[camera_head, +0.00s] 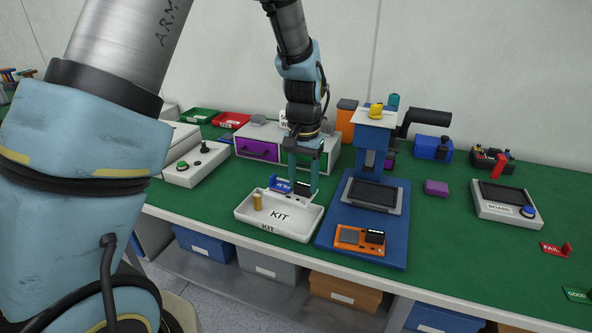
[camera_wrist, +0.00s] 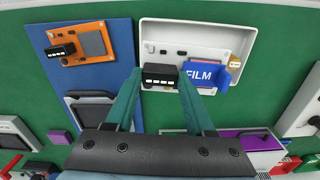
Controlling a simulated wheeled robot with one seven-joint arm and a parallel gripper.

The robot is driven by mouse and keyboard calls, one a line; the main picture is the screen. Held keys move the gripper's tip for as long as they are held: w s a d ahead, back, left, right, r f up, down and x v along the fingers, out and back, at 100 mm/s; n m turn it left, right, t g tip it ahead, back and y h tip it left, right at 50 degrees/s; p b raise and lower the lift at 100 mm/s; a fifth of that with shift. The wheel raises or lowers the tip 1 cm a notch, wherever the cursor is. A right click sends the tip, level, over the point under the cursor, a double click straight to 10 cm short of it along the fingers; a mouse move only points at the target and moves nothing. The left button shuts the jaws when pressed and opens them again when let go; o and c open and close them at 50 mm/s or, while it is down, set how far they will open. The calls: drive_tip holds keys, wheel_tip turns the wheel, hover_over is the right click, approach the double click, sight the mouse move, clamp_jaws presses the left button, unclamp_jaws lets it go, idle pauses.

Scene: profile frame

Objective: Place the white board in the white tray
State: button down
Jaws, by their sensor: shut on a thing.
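The white board (camera_wrist: 180,53) has a black block (camera_wrist: 160,76) on it, and my gripper (camera_wrist: 160,82) is shut on the board at this block. In the head view my gripper (camera_head: 304,186) points down, with the board (camera_head: 297,196) at its tips over the back right of the white tray (camera_head: 252,218), which is labelled KIT. In the wrist view the board overlaps the tray (camera_wrist: 215,27). I cannot tell whether it touches the tray floor. A blue piece marked FILM (camera_wrist: 222,76) overlaps the board's side.
Right of the tray, a blue base (camera_head: 330,222) carries a press and an orange board (camera_head: 358,240). A grey drawer unit (camera_head: 325,160) stands close behind. Green bench is clear left of the tray.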

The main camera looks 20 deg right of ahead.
sight(303, 197)
drive_tip(key=shift+w, duration=0.1)
drive_tip(key=shift+r, duration=0.1)
idle(0.3)
drive_tip(key=shift+f+b, duration=2.45)
drive_tip(key=shift+f, duration=1.75)
drive_tip(key=shift+f+b, duration=0.35)
drive_tip(key=shift+f, duration=0.25)
drive_tip(key=shift+c, duration=0.9)
unclamp_jaws()
drive_tip(key=shift+r, duration=0.1)
wheel_tip(303, 197, up, 11)
drive_tip(key=shift+f+b, duration=0.1)
drive_tip(key=shift+b, duration=0.65)
